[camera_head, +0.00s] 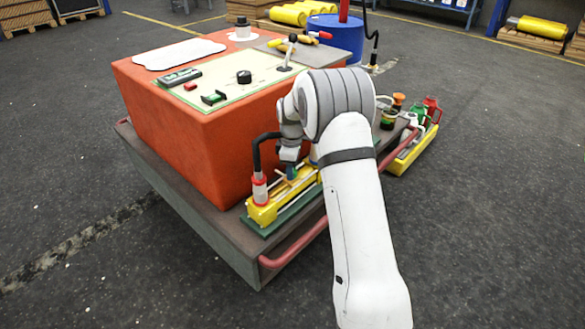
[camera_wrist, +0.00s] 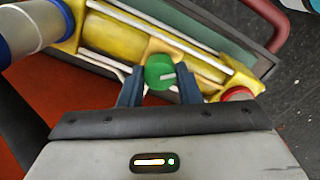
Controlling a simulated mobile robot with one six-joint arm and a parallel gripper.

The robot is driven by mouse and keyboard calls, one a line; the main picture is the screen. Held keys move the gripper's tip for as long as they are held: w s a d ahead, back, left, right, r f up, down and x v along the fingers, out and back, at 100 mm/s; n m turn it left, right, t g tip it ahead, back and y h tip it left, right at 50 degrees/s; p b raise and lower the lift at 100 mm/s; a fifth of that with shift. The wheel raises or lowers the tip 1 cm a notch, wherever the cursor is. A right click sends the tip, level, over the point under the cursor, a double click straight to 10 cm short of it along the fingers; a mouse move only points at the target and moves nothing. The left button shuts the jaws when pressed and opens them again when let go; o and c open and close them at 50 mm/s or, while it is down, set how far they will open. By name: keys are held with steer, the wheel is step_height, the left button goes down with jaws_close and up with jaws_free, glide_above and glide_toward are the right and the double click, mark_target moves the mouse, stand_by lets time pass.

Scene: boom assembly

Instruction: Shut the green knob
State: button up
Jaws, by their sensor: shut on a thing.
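The green knob (camera_wrist: 160,72) is round, with a short pale mark on its face that runs roughly sideways in the wrist view. It sits on a yellow block of the yellow fixture (camera_wrist: 110,42). My gripper (camera_wrist: 160,88) has its two blue fingers on either side of the knob and is shut on it. In the head view my gripper (camera_head: 298,174) is low at the yellow fixture (camera_head: 262,213), beside the orange box.
The orange box (camera_head: 160,110), with a control panel on top, stands close behind my gripper. A black hose with a red-and-white fitting (camera_head: 259,188) rises at the fixture's left end. A red rail (camera_head: 300,243) edges the cart. Bottles and cans (camera_head: 430,112) stand to the right.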

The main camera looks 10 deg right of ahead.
steer(key=shift+d, duration=0.15)
steer(key=shift+c, duration=0.6)
steer(key=shift+w+r+m+p, duration=0.15)
steer(key=shift+m+p, duration=0.15)
steer(key=shift+p, duration=0.15)
steer(key=shift+r+m+p, duration=0.15)
steer(key=shift+m+p, duration=0.85)
steer(key=shift+p, duration=0.05)
steer(key=m+p, duration=0.3)
steer(key=m, duration=0.2)
steer(key=shift+w+m+p, duration=0.1)
steer(key=shift+m+p, duration=0.2)
steer(key=o, duration=1)
steer(key=shift+f, duration=0.25)
steer(key=shift+c, duration=0.2)
steer(key=shift+r, duration=0.1)
